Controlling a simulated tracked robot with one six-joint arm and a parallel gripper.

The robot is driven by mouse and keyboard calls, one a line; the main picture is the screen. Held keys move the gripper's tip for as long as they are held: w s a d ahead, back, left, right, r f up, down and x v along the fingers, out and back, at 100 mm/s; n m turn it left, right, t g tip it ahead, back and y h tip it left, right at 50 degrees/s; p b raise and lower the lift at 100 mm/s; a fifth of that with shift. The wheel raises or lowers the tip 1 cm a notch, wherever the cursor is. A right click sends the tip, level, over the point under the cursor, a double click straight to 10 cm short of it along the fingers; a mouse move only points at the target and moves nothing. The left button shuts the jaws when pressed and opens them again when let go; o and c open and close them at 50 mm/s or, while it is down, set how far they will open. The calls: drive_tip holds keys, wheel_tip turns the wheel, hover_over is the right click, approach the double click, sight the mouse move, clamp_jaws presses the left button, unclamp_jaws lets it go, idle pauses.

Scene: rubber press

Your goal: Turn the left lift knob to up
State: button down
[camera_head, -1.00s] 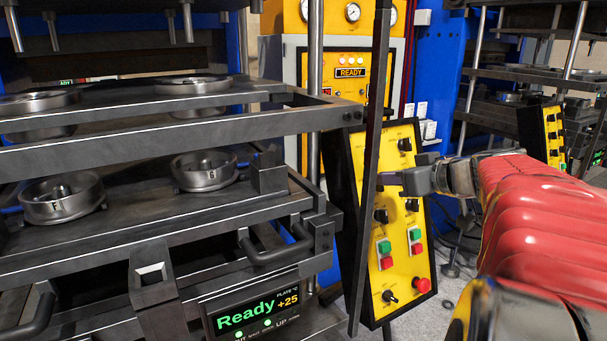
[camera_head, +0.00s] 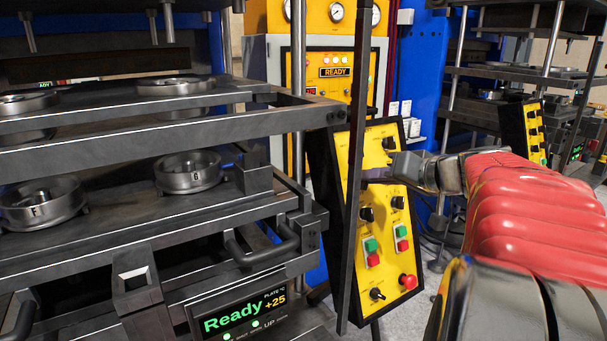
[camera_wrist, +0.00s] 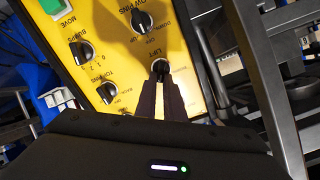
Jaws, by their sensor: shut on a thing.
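The yellow control panel (camera_head: 382,215) with black edges stands right of the press. It carries black knobs, green and red buttons and a small toggle. My gripper (camera_head: 372,174) reaches it from the right at its upper half. In the wrist view, my gripper's dark fingers (camera_wrist: 159,82) are closed on the lift knob (camera_wrist: 160,65), just below the label LIFT. The fingers cover most of this knob, so its pointing direction cannot be told. In the head view, the knob is hidden behind the gripper and a dark upright bar.
The dark upright bar (camera_head: 356,200) stands in front of the panel, close to my fingertips. The press (camera_head: 150,210) with round moulds fills the left; its display (camera_head: 240,315) reads Ready. Other knobs (camera_wrist: 142,22) lie close around the gripped one. A second press stands at the right.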

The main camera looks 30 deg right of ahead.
drive_tip(key=shift+d+f+m, duration=0.1)
drive_tip(key=shift+d+m, duration=0.15)
drive_tip(key=shift+m, duration=1.05)
drive_tip(key=c, duration=1.9)
unclamp_jaws()
drive_tip(key=shift+o, duration=0.2)
drive_tip(key=shift+s, duration=0.15)
drive_tip(key=v, duration=1.3)
drive_tip(key=shift+s, duration=0.3)
